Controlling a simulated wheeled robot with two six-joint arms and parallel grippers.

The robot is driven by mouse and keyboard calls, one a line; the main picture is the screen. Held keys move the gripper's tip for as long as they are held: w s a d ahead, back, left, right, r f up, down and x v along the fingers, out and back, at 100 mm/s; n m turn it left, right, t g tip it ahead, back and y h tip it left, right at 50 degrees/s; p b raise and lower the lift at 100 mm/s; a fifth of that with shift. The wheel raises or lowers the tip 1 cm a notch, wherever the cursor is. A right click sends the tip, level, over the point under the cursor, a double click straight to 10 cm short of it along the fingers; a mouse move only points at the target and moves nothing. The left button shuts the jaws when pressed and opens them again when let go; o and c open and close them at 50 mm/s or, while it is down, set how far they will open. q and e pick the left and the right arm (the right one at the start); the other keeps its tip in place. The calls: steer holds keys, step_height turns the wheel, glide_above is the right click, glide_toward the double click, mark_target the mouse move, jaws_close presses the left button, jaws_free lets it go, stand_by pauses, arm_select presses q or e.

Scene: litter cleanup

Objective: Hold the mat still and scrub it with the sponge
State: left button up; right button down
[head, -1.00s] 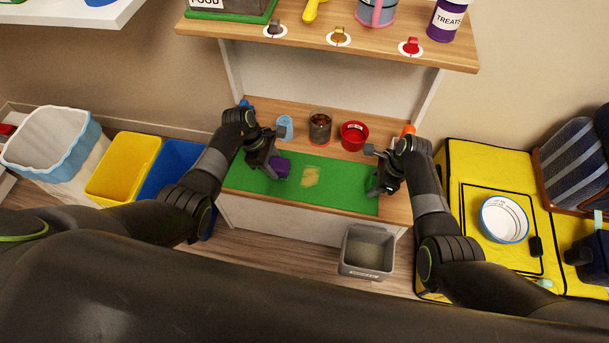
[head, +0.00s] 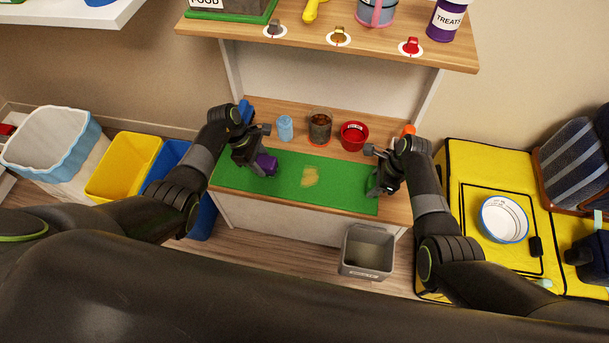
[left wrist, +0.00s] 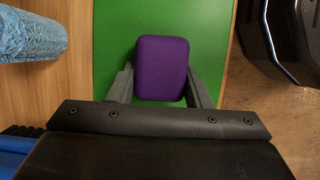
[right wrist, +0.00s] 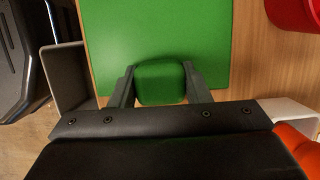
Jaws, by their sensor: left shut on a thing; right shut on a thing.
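The green mat (head: 340,190) lies along the bench with a yellowish stain (head: 310,176) near its middle. My left gripper (head: 260,168) is shut on the purple sponge (head: 267,162), left of the stain. The sponge also shows between the fingers in the left wrist view (left wrist: 162,68), over the green mat; I cannot tell whether it touches it. My right gripper (head: 374,183) is at the mat's right end. In the right wrist view it is shut on a green, rounded raised part of the mat (right wrist: 160,84). The stain is outside both wrist views.
Behind the mat stand a blue roll (head: 285,128), a brown-filled jar (head: 320,127) and a red bowl (head: 354,137). A shelf (head: 300,35) overhangs the back. A grey bin (head: 367,252) stands below the front edge. Yellow (head: 124,167) and blue bins are at left.

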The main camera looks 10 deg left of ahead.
mark_target(269, 161)
arm_select(q)
steer(key=shift+s+d+f, duration=0.1)
steer(key=shift+d, duration=0.05)
steer(key=shift+r, duration=0.35)
stand_by(0.3)
steer(key=o, duration=0.7)
jaws_close()
steer(key=shift+r, duration=2.75)
